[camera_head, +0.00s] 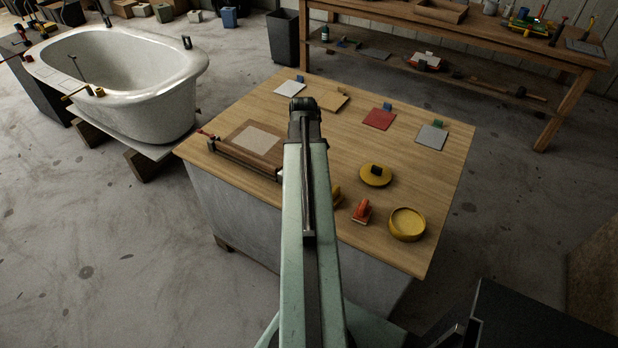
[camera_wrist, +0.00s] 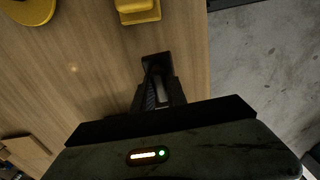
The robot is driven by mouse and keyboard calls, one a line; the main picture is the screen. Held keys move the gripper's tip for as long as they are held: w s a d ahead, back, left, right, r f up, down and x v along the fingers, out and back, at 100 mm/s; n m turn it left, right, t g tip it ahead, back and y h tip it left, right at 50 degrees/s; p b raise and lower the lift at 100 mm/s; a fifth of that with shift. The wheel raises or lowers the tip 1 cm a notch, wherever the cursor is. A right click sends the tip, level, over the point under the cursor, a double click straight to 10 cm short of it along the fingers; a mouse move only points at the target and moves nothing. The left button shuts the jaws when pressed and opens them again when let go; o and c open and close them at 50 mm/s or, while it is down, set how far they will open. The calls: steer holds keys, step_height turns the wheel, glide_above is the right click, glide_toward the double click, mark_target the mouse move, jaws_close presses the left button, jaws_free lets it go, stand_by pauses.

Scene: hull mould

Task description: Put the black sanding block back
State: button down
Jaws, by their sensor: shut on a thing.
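My gripper (camera_wrist: 156,85) shows in the wrist view, shut on a small dark object that I take for the black sanding block (camera_wrist: 156,60). The block is over the wooden table top, close to the table's edge; I cannot tell if it touches the wood. A yellow block (camera_wrist: 139,12) is beside it, apart from it. In the head view the yellow block (camera_head: 337,194) is partly behind my arm, and a red block (camera_head: 362,212) stands to its right. My arm hides my gripper and the black block there.
The table (camera_head: 260,105) also bears a yellow disc with a dark knob (camera_head: 375,176), a yellow bowl (camera_head: 407,226), a wooden frame (camera_head: 235,158) at the left and several coloured sheets at the back. A white tub (camera_head: 165,100) stands left; a workbench (camera_head: 480,35) is behind.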

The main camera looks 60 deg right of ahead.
steer(key=shift+s+d, duration=0.2)
steer(key=shift+d, duration=0.15)
steer(key=f+b, duration=0.3)
steer(key=shift+s+d+f, duration=0.15)
steer(key=shift+s+d, duration=0.05)
steer(key=shift+f+b, duration=0.4)
steer(key=shift+b, duration=0.15)
steer(key=shift+r, duration=0.25)
steer(key=shift+f, duration=0.2)
steer(key=c, duration=1.3)
jaws_free()
steer(key=shift+c, duration=0.2)
steer(key=shift+r, duration=0.2)
